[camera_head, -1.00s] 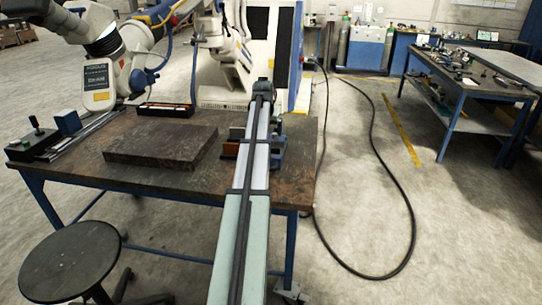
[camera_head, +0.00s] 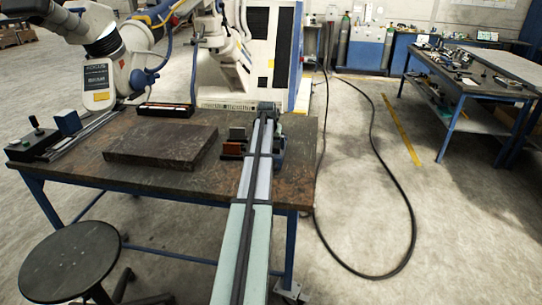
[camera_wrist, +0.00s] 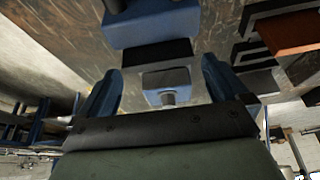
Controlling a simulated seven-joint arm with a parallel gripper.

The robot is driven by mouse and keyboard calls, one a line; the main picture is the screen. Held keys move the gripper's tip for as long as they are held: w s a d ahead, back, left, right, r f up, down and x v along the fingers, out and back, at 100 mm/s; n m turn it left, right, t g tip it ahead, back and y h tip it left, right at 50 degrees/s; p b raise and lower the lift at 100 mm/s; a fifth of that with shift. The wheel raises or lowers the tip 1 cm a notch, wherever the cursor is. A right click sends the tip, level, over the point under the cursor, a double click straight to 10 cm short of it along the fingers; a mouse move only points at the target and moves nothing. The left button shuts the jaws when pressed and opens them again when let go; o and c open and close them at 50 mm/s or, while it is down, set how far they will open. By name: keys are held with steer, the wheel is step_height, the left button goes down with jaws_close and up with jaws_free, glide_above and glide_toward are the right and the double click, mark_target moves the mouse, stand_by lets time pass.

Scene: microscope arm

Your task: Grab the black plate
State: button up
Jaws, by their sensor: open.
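In the wrist view, a flat black plate (camera_wrist: 150,53) lies just ahead of my fingers, between a larger blue block (camera_wrist: 150,24) and a smaller blue block (camera_wrist: 166,80). My gripper (camera_wrist: 161,67) has its two blue fingers spread either side of the smaller blue block. Nothing is held between them. I cannot tell whether a finger touches anything. In the head view, the end of my arm (camera_head: 268,108) is over the right side of the table, and my arm hides much of the things there. The black plate cannot be made out in that view.
A thick dark slab (camera_head: 161,146) lies on the workbench (camera_head: 95,172), left of my arm. A reddish-brown block (camera_wrist: 290,34) and dark pieces are right of my fingers. A control box (camera_head: 34,143) is at the bench's left, and a stool (camera_head: 70,262) stands in front.

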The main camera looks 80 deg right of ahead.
steer(key=x, duration=0.4)
steer(key=shift+a+f, duration=0.2)
steer(key=shift+f, duration=0.1)
steer(key=c, duration=1.3)
steer(key=shift+r, duration=0.15)
